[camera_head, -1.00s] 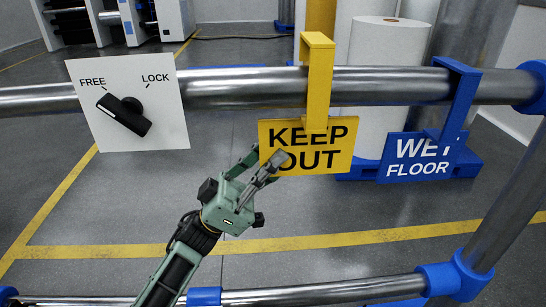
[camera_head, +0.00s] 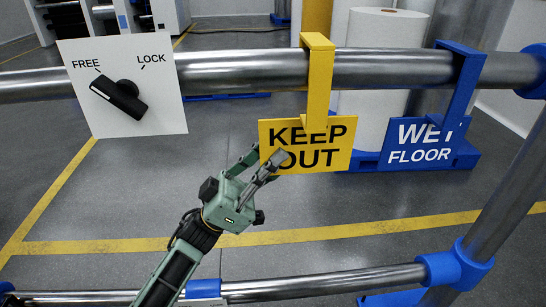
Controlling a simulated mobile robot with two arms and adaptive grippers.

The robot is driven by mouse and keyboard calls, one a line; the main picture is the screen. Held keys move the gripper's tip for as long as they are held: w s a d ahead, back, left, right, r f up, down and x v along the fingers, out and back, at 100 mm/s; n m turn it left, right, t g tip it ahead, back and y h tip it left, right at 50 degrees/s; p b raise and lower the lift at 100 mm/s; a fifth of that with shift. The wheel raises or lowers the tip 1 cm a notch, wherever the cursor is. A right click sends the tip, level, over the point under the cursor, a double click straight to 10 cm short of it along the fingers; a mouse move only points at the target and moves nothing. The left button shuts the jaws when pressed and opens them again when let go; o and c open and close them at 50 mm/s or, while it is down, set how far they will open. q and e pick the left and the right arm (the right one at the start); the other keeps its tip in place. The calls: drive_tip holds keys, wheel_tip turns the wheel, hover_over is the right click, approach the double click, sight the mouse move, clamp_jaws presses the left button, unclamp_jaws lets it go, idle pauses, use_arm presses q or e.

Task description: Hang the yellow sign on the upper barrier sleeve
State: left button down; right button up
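The yellow KEEP OUT sign (camera_head: 335,150) hangs below a yellow hook (camera_head: 318,75) whose top lies just above the upper metal rail (camera_head: 245,70). The hook's strap crosses the rail's front; its back is hidden, so I cannot tell whether it bears on the rail. I cannot make out a distinct sleeve on the upper rail. My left gripper (camera_head: 277,160) is at the sign's left edge, one grey finger across its front face, and seems shut on it. The other fingertip is partly hidden behind the sign. My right gripper is not in view.
A blue WET FLOOR sign (camera_head: 424,145) hangs on the rail at right. A white FREE/LOCK panel (camera_head: 155,110) with a black lever (camera_head: 118,98) is at left, its white mark toward FREE. A lower rail (camera_head: 320,283) crosses below. A white roll (camera_head: 372,95) stands behind.

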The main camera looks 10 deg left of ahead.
use_arm(q)
drive_tip(key=c, duration=1.9)
unclamp_jaws()
drive_tip(key=shift+o, duration=0.2)
drive_tip(key=shift+f, duration=0.1)
